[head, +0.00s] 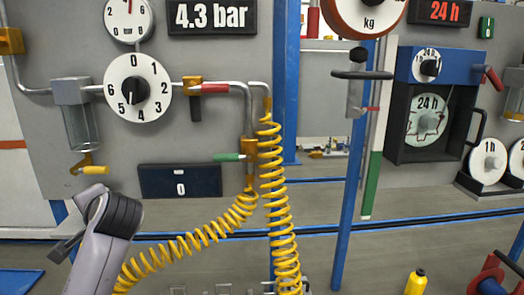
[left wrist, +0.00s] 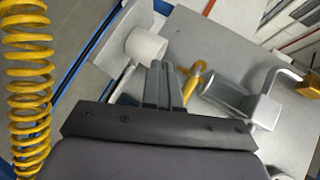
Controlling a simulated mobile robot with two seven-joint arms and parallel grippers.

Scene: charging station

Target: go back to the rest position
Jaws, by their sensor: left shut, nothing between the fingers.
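My left gripper (left wrist: 163,68) shows in the left wrist view with its two grey fingers together and nothing between them. In the head view my left arm comes in at the lower left, and my left gripper (head: 72,238) is in front of the lower left of the grey panel (head: 225,75). It is below the yellow-handled drain tap (head: 94,170) and appears apart from the panel. My right gripper is in neither view.
A coiled yellow hose (head: 278,205) hangs right of my left arm and also shows in the left wrist view (left wrist: 28,75). A glass filter bowl (head: 82,128) is above my gripper. A white cylinder (left wrist: 146,46) is beyond the fingertips. A yellow bottle (head: 416,283) stands lower right.

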